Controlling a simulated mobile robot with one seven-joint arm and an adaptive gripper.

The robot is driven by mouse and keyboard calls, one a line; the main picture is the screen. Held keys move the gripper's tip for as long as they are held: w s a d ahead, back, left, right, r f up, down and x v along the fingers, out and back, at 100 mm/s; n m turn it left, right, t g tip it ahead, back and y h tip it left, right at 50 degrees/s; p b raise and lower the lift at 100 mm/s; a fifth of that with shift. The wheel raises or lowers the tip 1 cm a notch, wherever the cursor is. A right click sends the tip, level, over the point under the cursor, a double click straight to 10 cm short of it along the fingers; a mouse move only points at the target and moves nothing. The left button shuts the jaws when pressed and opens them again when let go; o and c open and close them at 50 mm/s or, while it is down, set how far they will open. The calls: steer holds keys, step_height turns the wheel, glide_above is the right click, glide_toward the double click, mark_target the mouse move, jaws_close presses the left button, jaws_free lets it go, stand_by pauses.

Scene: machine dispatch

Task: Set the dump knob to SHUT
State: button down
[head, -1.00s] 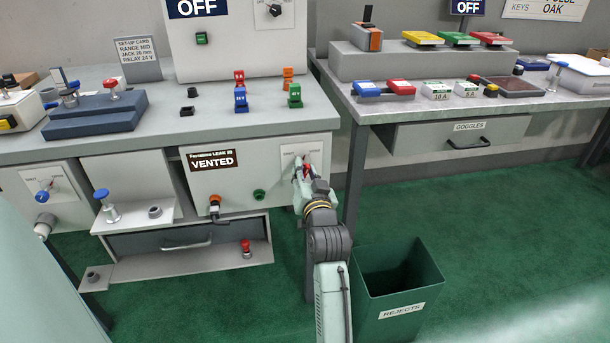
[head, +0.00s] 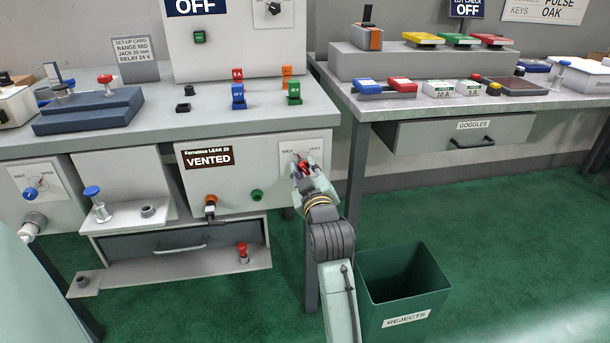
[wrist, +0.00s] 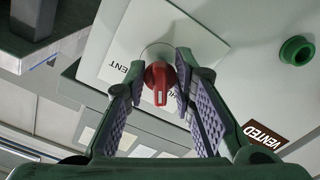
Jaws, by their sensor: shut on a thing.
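The red dump knob (wrist: 160,82) sits on a pale plate on the front of the grey panel (head: 270,172). My gripper (wrist: 162,68) has a finger on each side of the knob and is shut on it. The knob's white mark points down in the wrist view, between the VENT label at left and the SHUT label, which a finger partly hides. In the head view my gripper (head: 302,166) covers much of the knob. The dark sign (head: 208,158) reads VENTED and also shows in the wrist view (wrist: 264,134).
A green socket (head: 257,196) and a plugged orange connector (head: 210,206) are on the same panel. A blue knob (head: 31,193) with its own plate is far left. A green REJECTS bin (head: 405,305) stands on the floor right of my arm. A table leg (head: 355,175) is close by.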

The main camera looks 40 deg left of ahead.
steer(key=shift+f+n+b, duration=0.1)
steer(key=shift+n+b, duration=0.45)
steer(key=shift+n, duration=0.95)
steer(key=c, duration=1.7)
jaws_free()
steer(key=v, duration=0.7)
steer(key=shift+s+d, duration=0.2)
